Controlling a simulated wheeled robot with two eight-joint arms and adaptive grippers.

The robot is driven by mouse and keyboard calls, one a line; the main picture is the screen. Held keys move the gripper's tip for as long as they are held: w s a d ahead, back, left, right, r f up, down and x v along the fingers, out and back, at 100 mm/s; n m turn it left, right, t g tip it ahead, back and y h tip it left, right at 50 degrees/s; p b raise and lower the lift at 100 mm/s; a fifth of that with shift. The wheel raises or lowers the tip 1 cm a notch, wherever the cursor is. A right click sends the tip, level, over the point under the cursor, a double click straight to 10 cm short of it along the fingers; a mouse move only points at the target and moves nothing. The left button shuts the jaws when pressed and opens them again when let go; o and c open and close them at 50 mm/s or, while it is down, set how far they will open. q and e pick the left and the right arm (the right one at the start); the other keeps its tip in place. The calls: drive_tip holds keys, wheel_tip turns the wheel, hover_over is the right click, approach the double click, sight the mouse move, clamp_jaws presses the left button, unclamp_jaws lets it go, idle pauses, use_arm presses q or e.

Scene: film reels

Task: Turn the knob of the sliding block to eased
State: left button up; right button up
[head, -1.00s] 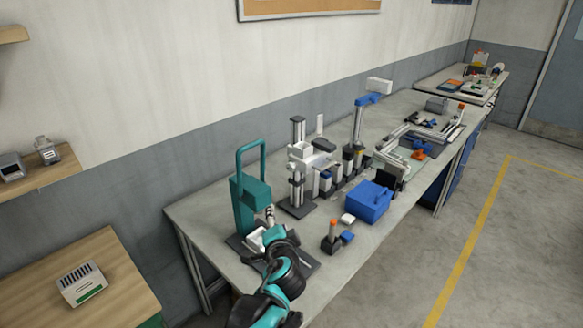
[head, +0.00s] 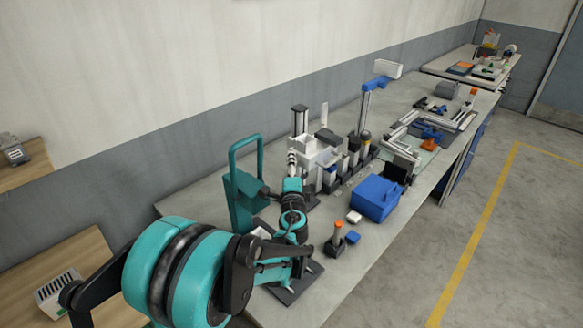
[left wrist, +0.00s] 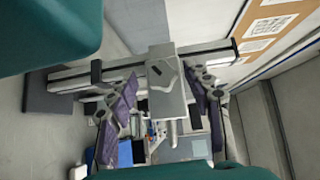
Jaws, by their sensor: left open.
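The stand with the sliding block (head: 322,152) is on the bench in the head view, a pale block on an upright with dark parts. In the left wrist view a grey block (left wrist: 168,100) sits across a long pale rail (left wrist: 120,70), with a small dark-edged grey part, perhaps its knob (left wrist: 161,72), on its face. My left gripper (head: 292,160) is close in front of the stand. Its open fingers (left wrist: 162,92) appear on both sides of the block in the wrist view; contact cannot be told. The knob's setting cannot be read. My right gripper is out of view.
A teal frame (head: 240,195) stands just left of my left gripper. A blue box (head: 375,200) and a small orange-topped post (head: 337,240) are to the right. More devices line the bench behind. The bench's front edge has some bare room.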

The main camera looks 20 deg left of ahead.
use_arm(q)
drive_tip(key=shift+w+a+r, duration=0.1)
drive_tip(key=shift+w+a, duration=0.05)
drive_tip(key=shift+w, duration=0.1)
clamp_jaws()
